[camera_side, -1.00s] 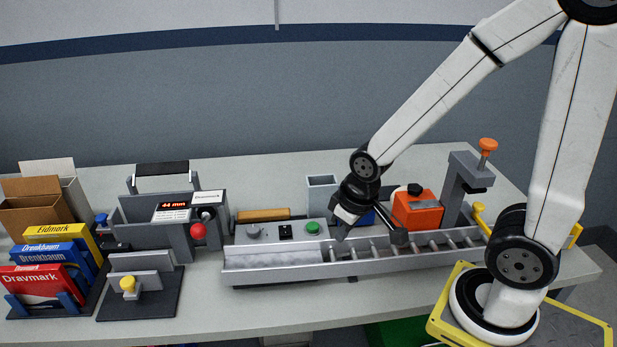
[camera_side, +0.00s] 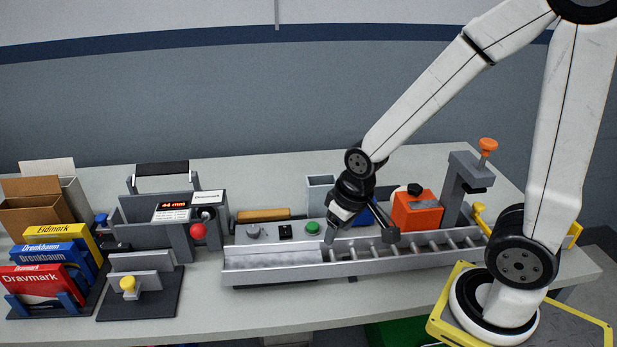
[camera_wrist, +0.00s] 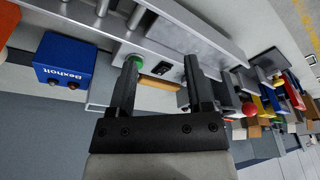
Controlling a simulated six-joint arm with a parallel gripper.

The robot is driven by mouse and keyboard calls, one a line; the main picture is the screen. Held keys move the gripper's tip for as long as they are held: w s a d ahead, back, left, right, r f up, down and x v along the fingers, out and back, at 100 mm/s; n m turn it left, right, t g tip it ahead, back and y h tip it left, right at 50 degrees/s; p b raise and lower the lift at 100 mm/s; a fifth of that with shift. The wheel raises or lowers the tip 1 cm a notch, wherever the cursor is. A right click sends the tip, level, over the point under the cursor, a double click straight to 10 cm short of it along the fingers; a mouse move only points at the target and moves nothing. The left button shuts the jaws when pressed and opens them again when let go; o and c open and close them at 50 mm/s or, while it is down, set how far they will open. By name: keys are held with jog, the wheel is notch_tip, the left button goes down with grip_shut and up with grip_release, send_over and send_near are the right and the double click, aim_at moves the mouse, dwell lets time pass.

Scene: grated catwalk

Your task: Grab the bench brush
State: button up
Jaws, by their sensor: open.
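The bench brush (camera_side: 262,214) shows as a tan wooden handle lying behind the grey control box on the table. The rest of it is hidden by that box. In the wrist view a tan strip (camera_wrist: 160,83), likely the same handle, shows between the fingers beyond the box. My gripper (camera_side: 358,238) is to the right of the brush, over the roller channel, apart from the brush. In the wrist view my gripper (camera_wrist: 162,66) is open with nothing between its fingers; the green button lies near one fingertip.
The metal roller channel (camera_side: 300,272) runs along the front. The control box (camera_side: 262,232) stands behind it. A blue box (camera_wrist: 66,65) and an orange box (camera_side: 417,211) are near my gripper. A measuring machine (camera_side: 160,220) and book rack stand left.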

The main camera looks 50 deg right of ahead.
jog(key=w+d+f+m+y, duration=0.1)
jog(key=w+d+m, duration=0.2)
jog(key=w+m, duration=0.9)
jog(key=m+y, duration=0.2)
jog(key=m, duration=1.2)
send_near(264, 212)
jog(key=shift+a+f+t, duration=0.15)
jog(key=shift+f, duration=0.45)
jog(key=shift+a+f+t, duration=0.15)
jog(key=shift+a+f, duration=0.05)
jog(key=shift+f, duration=0.4)
jog(key=shift+x, duration=3.85)
grip_shut()
